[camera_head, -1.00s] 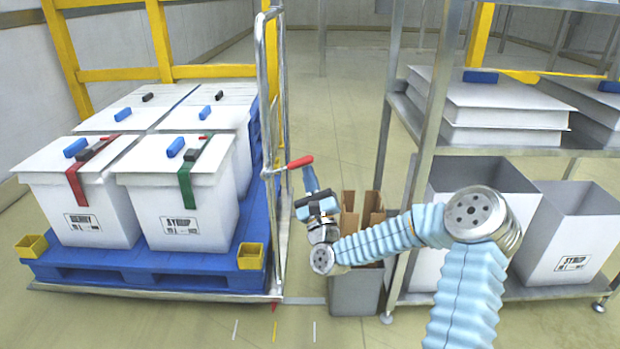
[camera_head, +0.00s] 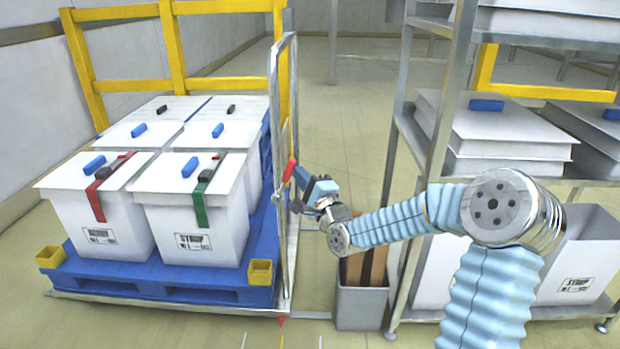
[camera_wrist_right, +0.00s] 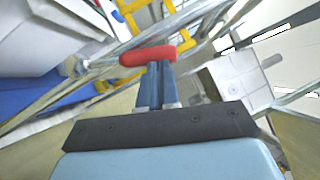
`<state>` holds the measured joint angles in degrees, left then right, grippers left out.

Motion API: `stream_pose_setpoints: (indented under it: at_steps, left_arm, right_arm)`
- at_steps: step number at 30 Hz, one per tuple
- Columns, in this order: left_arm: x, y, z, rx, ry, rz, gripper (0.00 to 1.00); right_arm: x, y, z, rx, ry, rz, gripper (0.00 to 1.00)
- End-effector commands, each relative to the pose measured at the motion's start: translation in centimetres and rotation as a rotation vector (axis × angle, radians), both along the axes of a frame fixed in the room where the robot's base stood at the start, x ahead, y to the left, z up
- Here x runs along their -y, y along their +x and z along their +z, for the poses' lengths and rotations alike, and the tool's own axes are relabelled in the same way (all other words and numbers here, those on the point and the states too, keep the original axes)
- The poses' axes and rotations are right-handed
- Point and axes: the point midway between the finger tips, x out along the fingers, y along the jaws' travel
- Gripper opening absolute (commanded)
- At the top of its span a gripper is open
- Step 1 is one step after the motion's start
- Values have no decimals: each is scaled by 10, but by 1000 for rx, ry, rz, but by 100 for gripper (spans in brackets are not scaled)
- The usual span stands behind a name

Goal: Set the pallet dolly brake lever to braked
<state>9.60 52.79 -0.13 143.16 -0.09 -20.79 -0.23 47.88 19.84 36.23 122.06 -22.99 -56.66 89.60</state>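The brake lever has a red handle (camera_head: 289,170) on the grey upright post of the pallet dolly (camera_head: 283,205). The handle stands steeply, leaning a little right at the top. My right gripper (camera_head: 298,174) is beside the handle, on its right. In the right wrist view, the red handle (camera_wrist_right: 148,55) lies across the tips of my blue fingers (camera_wrist_right: 157,75). The fingers are together, with the handle at their tips rather than between them; contact looks likely but is not certain. My left gripper is not in view.
White lidded boxes (camera_head: 195,222) stand on the blue pallet (camera_head: 150,283) left of the post. A grey bin (camera_head: 362,309) with brown cardboard stands below my right forearm. A metal rack (camera_head: 437,125) with boxes is close on the right. Floor between is narrow.

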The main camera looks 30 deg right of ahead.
Motion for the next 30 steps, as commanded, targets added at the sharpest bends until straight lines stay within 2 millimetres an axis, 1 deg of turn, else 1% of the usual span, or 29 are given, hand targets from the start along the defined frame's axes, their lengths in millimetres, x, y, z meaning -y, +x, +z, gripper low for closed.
stream_pose_setpoints:
  at_steps: [1, 2, 10, 21, 30]
  left_arm:
    - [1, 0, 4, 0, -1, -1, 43]
    - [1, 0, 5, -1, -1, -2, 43]
    - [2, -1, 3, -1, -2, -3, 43]
    - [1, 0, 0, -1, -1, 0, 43]
    - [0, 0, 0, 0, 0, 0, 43]
  right_arm:
    - [-4, 2, 6, -19, -35, 0, 0]
    - [-6, 3, 8, -31, -58, 1, 0]
    - [-22, 13, 15, -130, -216, 1, 0]
    - [-31, 19, 18, -133, -216, -1, 0]
    - [-32, 20, 19, -131, -215, -2, 0]
